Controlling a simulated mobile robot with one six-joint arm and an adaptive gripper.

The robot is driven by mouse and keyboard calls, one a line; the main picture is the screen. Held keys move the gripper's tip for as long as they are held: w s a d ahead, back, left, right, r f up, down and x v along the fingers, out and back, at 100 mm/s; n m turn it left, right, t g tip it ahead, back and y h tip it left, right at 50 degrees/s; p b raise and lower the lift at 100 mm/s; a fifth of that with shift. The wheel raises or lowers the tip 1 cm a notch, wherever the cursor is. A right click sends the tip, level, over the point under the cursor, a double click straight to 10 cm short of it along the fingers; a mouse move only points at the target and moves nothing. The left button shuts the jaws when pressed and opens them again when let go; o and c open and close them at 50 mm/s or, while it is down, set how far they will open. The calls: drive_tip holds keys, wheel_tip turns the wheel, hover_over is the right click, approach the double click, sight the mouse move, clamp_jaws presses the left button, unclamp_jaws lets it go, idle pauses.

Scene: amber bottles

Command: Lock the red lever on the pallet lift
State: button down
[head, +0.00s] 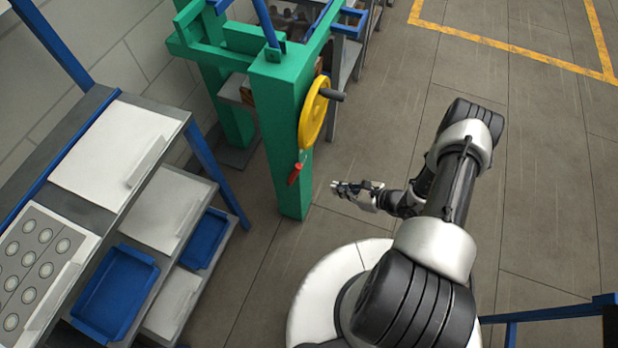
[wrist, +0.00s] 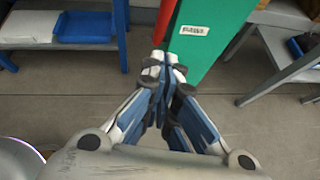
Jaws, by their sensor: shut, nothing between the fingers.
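The red lever (head: 295,172) sits on the side of the green post (head: 278,130) of the pallet lift, below the yellow handwheel (head: 313,112), and slants down to the left. My gripper (head: 338,187) is to the right of the lever with a gap between them in the head view. In the wrist view my gripper (wrist: 165,62) is shut and empty, pointing toward the green post (wrist: 206,40). A red strip, probably the lever (wrist: 168,14), shows just beyond the fingertips. Whether they touch it cannot be told.
A shelf rack with white panels (head: 115,150) and blue bins (head: 113,295) stands on the left. The wheel's dark handle (head: 332,95) sticks out to the right. Open floor (head: 390,120) lies right of the post. A blue rail (head: 550,313) is at lower right.

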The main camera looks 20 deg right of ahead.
sight(294, 174)
drive_tip(key=w+a+r+b+x, duration=0.1)
drive_tip(key=r+b+x, duration=0.1)
drive_tip(key=x, duration=1)
drive_tip(key=shift+r+b, duration=0.25)
drive_tip(key=shift+b, duration=0.65)
